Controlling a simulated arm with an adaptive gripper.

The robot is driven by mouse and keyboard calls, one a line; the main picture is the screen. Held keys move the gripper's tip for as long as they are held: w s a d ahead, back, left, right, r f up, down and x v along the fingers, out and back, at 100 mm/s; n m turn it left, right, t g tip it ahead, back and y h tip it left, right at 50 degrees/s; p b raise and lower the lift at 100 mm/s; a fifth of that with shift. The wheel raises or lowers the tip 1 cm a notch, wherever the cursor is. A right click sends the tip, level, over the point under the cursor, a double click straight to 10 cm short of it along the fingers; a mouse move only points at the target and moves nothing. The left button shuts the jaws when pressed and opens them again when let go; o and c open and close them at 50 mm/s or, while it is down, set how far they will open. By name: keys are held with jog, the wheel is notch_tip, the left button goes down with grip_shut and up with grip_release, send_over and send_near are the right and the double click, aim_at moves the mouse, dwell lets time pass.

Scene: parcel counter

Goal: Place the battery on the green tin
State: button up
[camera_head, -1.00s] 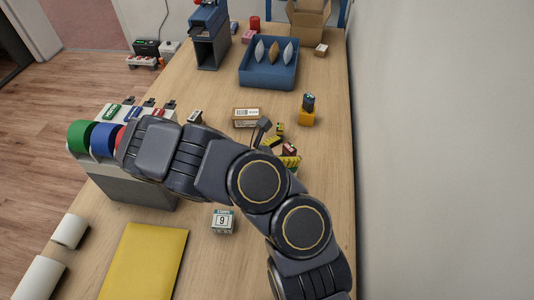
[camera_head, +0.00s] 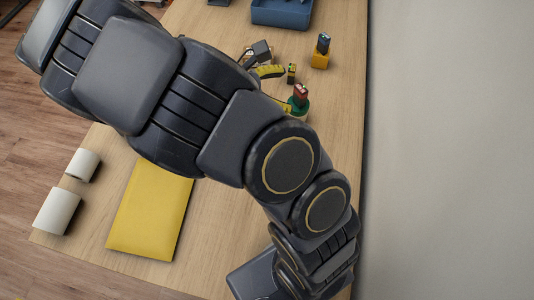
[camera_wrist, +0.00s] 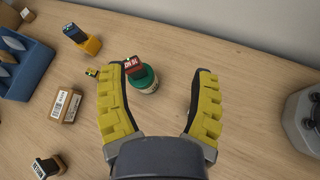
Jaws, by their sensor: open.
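The green tin (camera_wrist: 147,84) stands on the counter in the wrist view; it also shows beyond my arm in the head view (camera_head: 298,108). A red-and-dark block with white lettering, seemingly the battery (camera_wrist: 134,65), sits on top of the tin; in the head view it is the red-topped block (camera_head: 300,92). My gripper (camera_wrist: 160,72) is open, its yellow fingers spread on either side of the tin. The left finger is close beside the battery; I cannot tell whether they touch.
A yellow block (camera_wrist: 92,46) with a dark blue-topped piece (camera_wrist: 74,32) on it stands nearby. A small yellow-and-black item (camera_wrist: 92,73) is left of the left finger. A carton (camera_wrist: 66,105) and blue tray (camera_wrist: 22,78) lie further left.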

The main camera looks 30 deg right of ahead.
jog(key=s+a+r+m+y, duration=0.4)
jog(key=s+a+m+y, duration=0.1)
jog(key=s+a+y, duration=0.1)
jog(key=s+a+r+m+t+y, duration=0.1)
jog(key=s+a+r+m+y, duration=0.4)
jog(key=s+a, duration=0.3)
jog(key=s+m, duration=0.1)
jog(key=s, duration=0.2)
jog(key=shift+s+r+m+y, duration=0.2)
jog(key=shift+m+y, duration=0.1)
jog(key=shift+y, duration=0.1)
